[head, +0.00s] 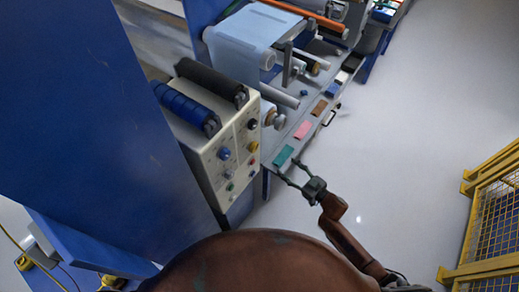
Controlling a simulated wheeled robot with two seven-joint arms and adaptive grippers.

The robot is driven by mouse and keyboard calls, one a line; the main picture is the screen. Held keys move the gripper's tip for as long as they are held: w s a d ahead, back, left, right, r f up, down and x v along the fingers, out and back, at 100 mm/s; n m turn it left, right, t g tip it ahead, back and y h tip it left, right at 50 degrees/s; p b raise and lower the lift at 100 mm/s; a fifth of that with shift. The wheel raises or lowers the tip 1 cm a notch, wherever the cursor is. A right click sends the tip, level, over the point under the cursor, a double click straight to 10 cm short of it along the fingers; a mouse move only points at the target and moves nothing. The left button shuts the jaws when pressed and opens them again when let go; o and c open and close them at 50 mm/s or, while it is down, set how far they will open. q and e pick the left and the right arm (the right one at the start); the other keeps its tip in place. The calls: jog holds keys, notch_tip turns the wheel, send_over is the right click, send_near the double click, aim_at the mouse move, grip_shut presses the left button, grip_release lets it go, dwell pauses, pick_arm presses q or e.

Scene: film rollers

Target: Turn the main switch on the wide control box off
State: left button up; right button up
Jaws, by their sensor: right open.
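The wide control box (212,165) is cream coloured and stands left of centre in the head view, against the blue machine. Its front panel carries several knobs and buttons, among them a blue knob (224,154), a black knob (252,124) and a yellow one (254,146). Which of them is the main switch I cannot tell at this size. My right gripper (291,172) is open and empty, to the right of the box's panel and apart from it, near the teal pad. My left gripper does not show.
A blue roller (184,104) and a black roller (211,79) lie on top of the box. A blue machine panel (85,120) fills the left. Coloured pads, including a teal one (283,156), lie on a grey ledge. Yellow fencing (493,215) stands right; the floor (410,130) between is clear.

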aim_at(256, 150)
jog(key=s+a+r+n+g+y, duration=0.2)
jog(key=a+r+n+y, duration=0.15)
jog(key=a+r, duration=0.55)
jog(key=shift+m+y, duration=0.25)
jog(key=w+a, duration=0.1)
jog(key=w+a+r, duration=0.1)
jog(key=w, duration=0.1)
jog(key=w+a+r, duration=0.1)
jog(key=a, duration=0.1)
jog(key=shift+w+a, duration=0.1)
jog(key=shift+w, duration=0.1)
jog(key=shift+c, duration=0.5)
jog(key=c, duration=1.1)
jog(key=shift+o, duration=0.2)
